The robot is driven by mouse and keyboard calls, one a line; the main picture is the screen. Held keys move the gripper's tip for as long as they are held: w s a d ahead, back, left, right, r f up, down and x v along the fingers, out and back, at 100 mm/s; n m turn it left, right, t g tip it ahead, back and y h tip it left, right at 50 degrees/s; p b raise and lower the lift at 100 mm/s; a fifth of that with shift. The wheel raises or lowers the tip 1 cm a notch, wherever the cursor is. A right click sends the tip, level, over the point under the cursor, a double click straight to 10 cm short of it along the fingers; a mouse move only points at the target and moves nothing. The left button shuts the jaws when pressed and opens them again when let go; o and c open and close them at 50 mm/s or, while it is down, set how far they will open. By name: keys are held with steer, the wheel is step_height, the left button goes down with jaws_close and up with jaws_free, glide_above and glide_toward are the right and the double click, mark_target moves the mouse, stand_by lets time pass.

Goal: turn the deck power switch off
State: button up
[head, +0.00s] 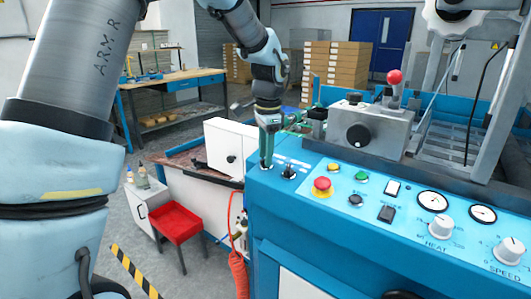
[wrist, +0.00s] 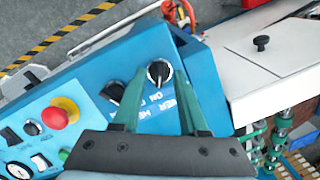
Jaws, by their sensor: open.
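My gripper (head: 267,162) points down at the near left end of the blue control deck. In the wrist view its green fingers (wrist: 157,88) are open, one on each side of a black rotary switch (wrist: 159,72) with a light pointer line. I cannot tell whether they touch it. White lettering beside this switch is partly covered by a finger, so I cannot read its full name. A second black switch (wrist: 113,92) stands just outside the left finger; in the head view it shows (head: 288,171) right of my gripper. The first switch is hidden there by the gripper.
A red emergency stop (head: 322,185) on a yellow base, a green button (head: 362,177), gauges and the HEAT knob (head: 440,228) share the blue deck. A grey block with a black knob (head: 358,135) stands behind. A white box (head: 226,148) is left of the gripper.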

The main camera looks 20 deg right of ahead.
steer(key=shift+f, duration=0.3)
jaws_close()
stand_by(0.5)
